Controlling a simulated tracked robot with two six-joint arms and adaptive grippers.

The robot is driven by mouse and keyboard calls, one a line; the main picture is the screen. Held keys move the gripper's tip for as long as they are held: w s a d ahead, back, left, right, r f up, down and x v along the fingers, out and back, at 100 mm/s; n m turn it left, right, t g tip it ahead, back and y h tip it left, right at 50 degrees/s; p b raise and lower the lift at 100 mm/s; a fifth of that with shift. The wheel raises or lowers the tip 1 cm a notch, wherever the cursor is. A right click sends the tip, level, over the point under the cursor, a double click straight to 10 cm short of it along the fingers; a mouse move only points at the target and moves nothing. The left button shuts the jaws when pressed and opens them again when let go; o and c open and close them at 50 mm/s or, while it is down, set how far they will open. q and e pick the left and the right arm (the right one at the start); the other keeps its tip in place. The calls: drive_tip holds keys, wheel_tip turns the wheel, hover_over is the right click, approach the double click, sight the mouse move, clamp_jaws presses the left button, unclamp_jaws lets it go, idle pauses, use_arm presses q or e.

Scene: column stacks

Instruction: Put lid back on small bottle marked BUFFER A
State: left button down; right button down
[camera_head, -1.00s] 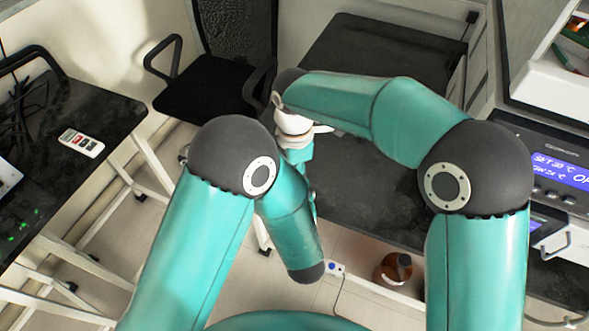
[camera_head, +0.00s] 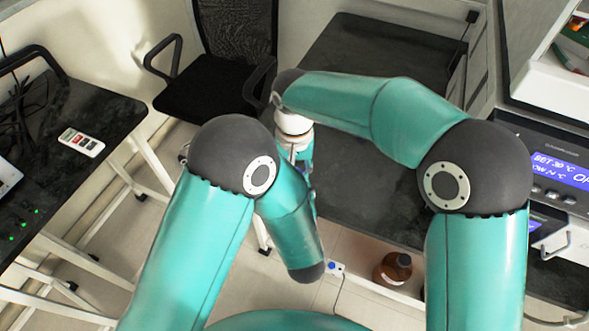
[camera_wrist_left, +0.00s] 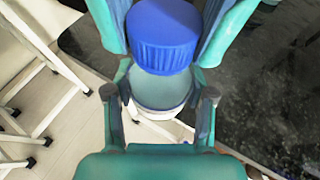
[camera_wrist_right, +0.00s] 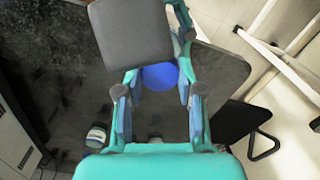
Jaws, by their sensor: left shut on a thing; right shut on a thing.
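In the left wrist view, my left gripper (camera_wrist_left: 160,97) is shut on a small pale bottle (camera_wrist_left: 158,112), whose round grey-green top faces the camera. A ribbed blue lid (camera_wrist_left: 163,40) is just beyond the bottle top, between the fingers of my right gripper. In the right wrist view, my right gripper (camera_wrist_right: 160,97) is shut on the blue lid (camera_wrist_right: 160,77). The lid overlaps the bottle top in the picture; I cannot tell whether they touch. No label text is readable.
A dark bench (camera_head: 365,190) lies beyond my arms. An amber bottle (camera_head: 392,270) stands low at the right. A small container (camera_wrist_right: 96,136) is on the dark surface.

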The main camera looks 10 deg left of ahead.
drive_tip(key=shift+w+m, duration=0.1)
drive_tip(key=shift+m, duration=0.5)
drive_tip(key=c, duration=0.7)
unclamp_jaws()
drive_tip(key=shift+r, duration=2.25)
drive_tip(key=shift+c, duration=0.5)
